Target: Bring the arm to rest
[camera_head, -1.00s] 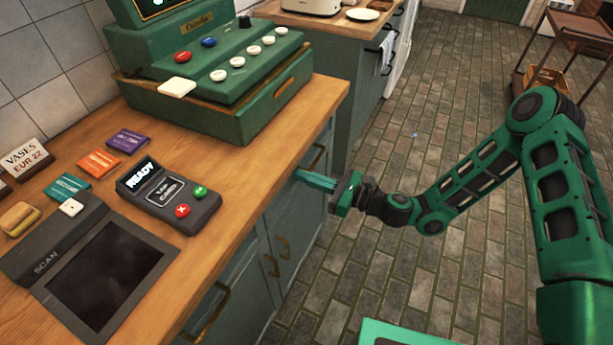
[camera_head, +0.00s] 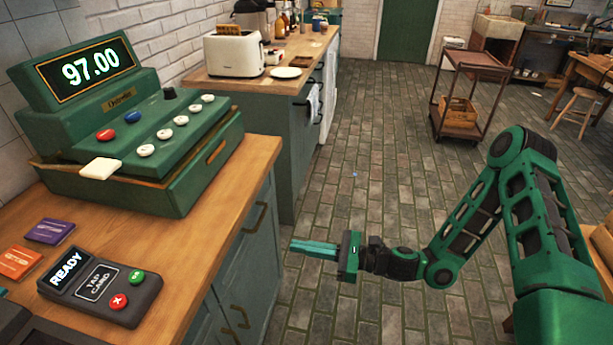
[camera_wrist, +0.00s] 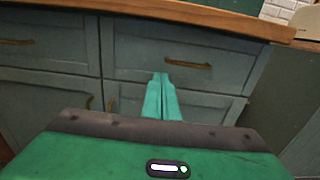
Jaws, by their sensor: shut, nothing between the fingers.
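My gripper (camera_head: 316,249) is at the end of my green arm, to the right of the counter's edge and over the brick floor in the head view. Its two teal fingers are closed together with nothing between them. In the wrist view my gripper (camera_wrist: 161,97) points toward the teal cabinet drawers (camera_wrist: 190,64) under the wooden counter. My arm is bent at the elbow, which stands higher than the gripper.
A wooden counter (camera_head: 225,208) at left holds a green cash register (camera_head: 150,150) showing 97.00 and a card reader (camera_head: 101,286) showing READY. A second counter with a toaster (camera_head: 233,54) and a brown trolley (camera_head: 462,95) stand farther back. Open brick floor lies between.

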